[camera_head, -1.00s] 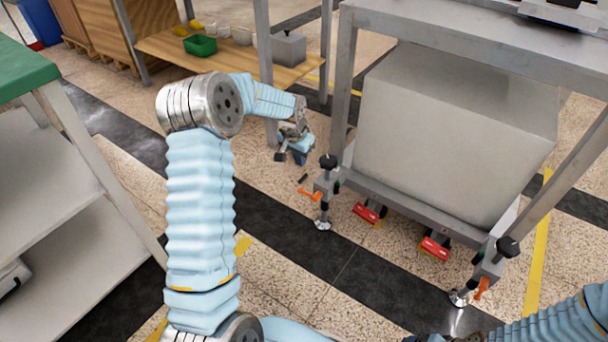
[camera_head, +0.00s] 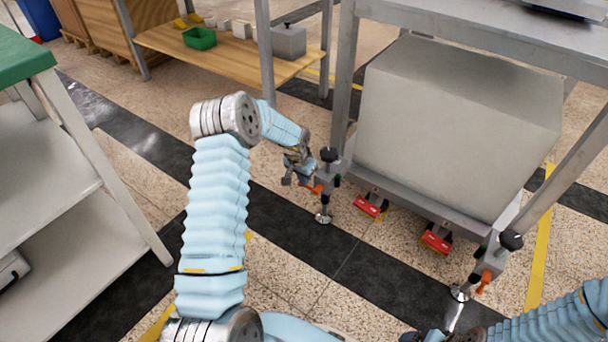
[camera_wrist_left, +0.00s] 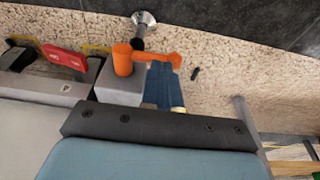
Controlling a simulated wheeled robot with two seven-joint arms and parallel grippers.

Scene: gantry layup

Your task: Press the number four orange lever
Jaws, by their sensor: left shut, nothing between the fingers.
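An orange lever (camera_head: 315,188) sits on the near-left corner post of the grey metal frame, low above the floor. It also shows in the left wrist view (camera_wrist_left: 150,57), with an upright orange knob and an arm reaching right. My left gripper (camera_head: 288,181) is right beside this lever, to its left in the head view. In the wrist view its blue fingers (camera_wrist_left: 165,82) are shut and empty, with the tips overlapping the lever arm; I cannot tell whether they touch. A second orange lever (camera_head: 484,282) is on the right corner post. No lever number is readable.
Two red pedals (camera_head: 369,206) (camera_head: 437,239) sit under the frame's lower rail. A large grey block (camera_head: 455,125) rests inside the frame. A green-topped shelf (camera_head: 25,68) stands at left, a wooden bench (camera_head: 235,53) behind. My right arm (camera_head: 555,320) is at bottom right.

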